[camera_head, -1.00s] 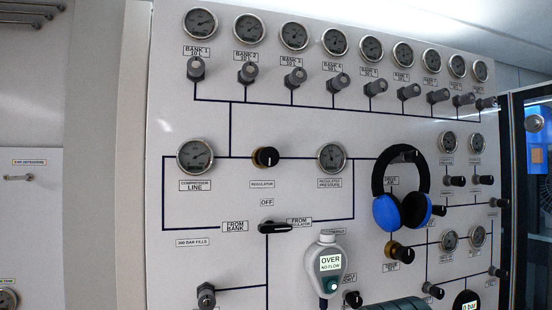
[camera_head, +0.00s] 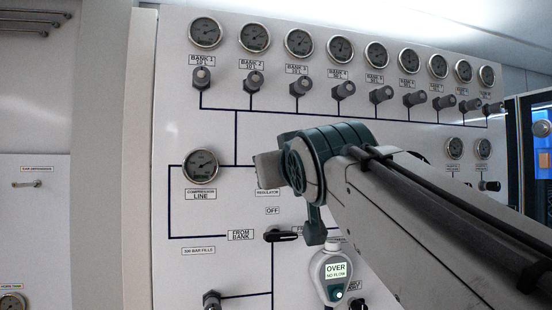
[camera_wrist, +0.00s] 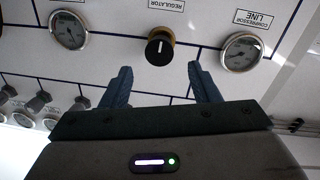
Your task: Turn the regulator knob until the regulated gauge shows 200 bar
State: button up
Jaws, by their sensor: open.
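The regulator knob (camera_wrist: 160,46) shows in the wrist view as a black knob with a white mark on a brass-coloured base. My gripper (camera_wrist: 160,76) is open and empty, its two blue fingers apart, with the knob beyond the gap between the tips. The fingers appear clear of the knob. The regulated pressure gauge (camera_wrist: 69,30) is at the upper left of the wrist view; its reading is too small to tell. In the head view my arm hides the knob and that gauge, while the REGULATOR label (camera_head: 268,192) partly shows.
The compressor line gauge (camera_head: 200,166) is left of my arm. The black selector lever (camera_head: 283,236) and a handheld meter (camera_head: 331,272) reading OVER NO FLOW sit below it. Bank valves (camera_head: 254,80) and gauges line the panel top (camera_head: 350,120).

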jog(key=p+x, duration=0.2)
jog(key=x, duration=0.5)
jog(key=shift+w, duration=0.3)
jog(key=c, duration=0.9)
